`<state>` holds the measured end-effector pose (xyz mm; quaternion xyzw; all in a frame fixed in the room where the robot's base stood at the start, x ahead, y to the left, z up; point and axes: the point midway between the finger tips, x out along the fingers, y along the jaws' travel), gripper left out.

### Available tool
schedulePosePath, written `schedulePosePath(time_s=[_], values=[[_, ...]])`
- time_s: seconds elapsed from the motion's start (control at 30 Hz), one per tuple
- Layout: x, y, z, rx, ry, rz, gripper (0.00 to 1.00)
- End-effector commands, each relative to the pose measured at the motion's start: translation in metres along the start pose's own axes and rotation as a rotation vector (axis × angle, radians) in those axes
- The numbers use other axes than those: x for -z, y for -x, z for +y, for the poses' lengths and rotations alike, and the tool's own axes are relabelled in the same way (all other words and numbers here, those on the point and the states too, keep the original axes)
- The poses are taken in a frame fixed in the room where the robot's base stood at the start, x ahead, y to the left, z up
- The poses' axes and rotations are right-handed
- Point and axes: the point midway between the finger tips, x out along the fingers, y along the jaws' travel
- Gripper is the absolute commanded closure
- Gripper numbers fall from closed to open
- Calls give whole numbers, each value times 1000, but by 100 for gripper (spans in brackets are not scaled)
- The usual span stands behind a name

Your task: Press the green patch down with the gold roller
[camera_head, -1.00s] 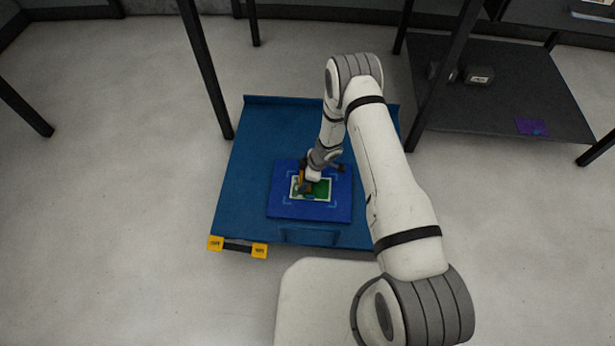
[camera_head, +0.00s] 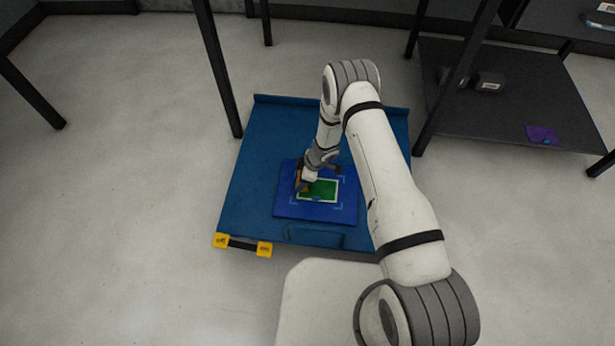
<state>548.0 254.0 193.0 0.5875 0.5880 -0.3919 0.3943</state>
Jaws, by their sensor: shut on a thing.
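The green patch (camera_head: 322,189) with a pale border lies on a blue board (camera_head: 289,208), inside light corner marks. The board rests on a larger blue table (camera_head: 258,150). My gripper (camera_head: 302,184) points down at the patch's left end and is shut on the gold roller (camera_head: 298,180). Only a small gold-brown part of the roller shows; my gripper and wrist hide the rest. I cannot tell whether the roller touches the patch.
A dark shelf (camera_head: 510,110) at the right holds small dark boxes (camera_head: 489,82) and a purple sheet (camera_head: 541,134). Dark posts stand around the table.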

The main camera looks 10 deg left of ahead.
Motion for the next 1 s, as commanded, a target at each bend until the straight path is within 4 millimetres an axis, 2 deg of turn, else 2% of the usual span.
schedulePosePath(time_s=[0.8,1.0], values=[[11,-6,0,0,0,0,47],[14,1,0,0,0,0,47]])
